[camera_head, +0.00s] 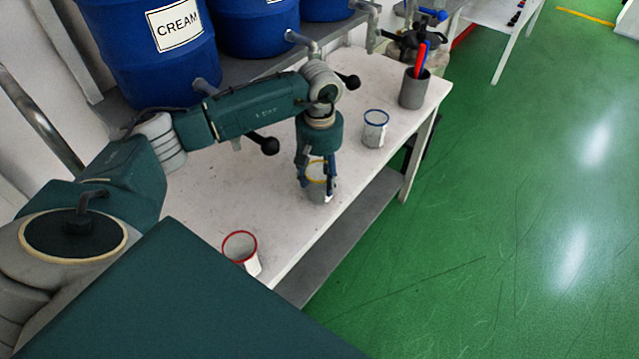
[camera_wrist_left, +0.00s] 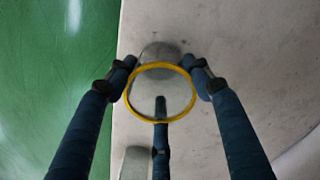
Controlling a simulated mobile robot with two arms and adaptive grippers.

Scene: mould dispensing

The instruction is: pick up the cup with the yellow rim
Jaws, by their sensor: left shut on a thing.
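In the left wrist view the yellow rim (camera_wrist_left: 132,108) shows as a full ring and the cup looks empty. The left gripper's fingers (camera_wrist_left: 163,92) touch it from several sides there. I cannot tell whether the cup's base is clear of the table. My right gripper is not in view.
A blue-rimmed cup (camera_head: 374,133) stands right of the gripper, and a red-rimmed cup (camera_head: 247,262) stands near the front left. A grey holder (camera_head: 412,92) with red and blue items is at the table's right end. Blue barrels (camera_head: 150,75) stand behind.

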